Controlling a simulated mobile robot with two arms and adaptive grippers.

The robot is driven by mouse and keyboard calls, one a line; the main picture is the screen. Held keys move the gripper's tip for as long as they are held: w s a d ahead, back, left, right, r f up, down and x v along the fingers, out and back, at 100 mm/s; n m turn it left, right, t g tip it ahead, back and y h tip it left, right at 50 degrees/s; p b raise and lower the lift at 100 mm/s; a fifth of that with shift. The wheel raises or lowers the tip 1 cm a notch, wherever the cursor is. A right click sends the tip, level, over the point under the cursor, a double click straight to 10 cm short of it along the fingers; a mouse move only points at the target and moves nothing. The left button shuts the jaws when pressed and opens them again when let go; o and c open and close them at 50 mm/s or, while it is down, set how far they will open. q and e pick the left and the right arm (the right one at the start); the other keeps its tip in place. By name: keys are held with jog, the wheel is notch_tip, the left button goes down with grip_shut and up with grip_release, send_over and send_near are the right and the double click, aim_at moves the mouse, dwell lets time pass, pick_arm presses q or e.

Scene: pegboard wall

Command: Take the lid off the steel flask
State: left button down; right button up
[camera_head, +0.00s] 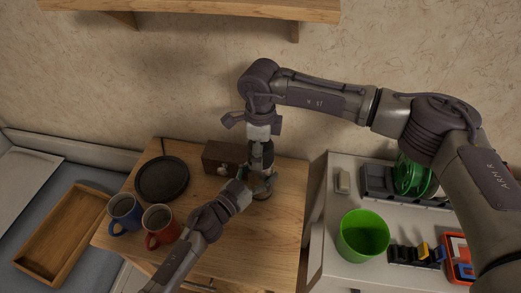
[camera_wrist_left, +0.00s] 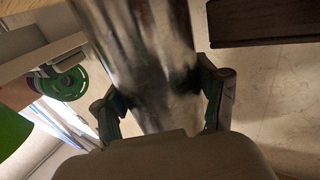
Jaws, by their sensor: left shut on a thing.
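The steel flask (camera_wrist_left: 150,50) is a shiny metal cylinder that fills the middle of the left wrist view. In the head view a part of it (camera_head: 263,187) shows on the wooden table, mostly hidden by my grippers. My left gripper (camera_wrist_left: 165,95) has a finger on each side of the flask and is shut on it. It also shows in the head view (camera_head: 248,182), reaching in from the lower left. My right gripper (camera_head: 263,154) points down from above at the flask's top. Its fingers are too small and dark to judge. The lid is hidden there.
A brown box (camera_head: 222,156) stands behind, left of the flask. A black round plate (camera_head: 161,179), a blue mug (camera_head: 124,213) and a red mug (camera_head: 160,225) are on the table's left. A green cup (camera_head: 362,234) stands on the white cabinet. The table's right front is clear.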

jog(key=n, duration=1.9)
jog(key=shift+n, duration=0.4)
jog(key=n, duration=1.1)
jog(key=o, duration=1.3)
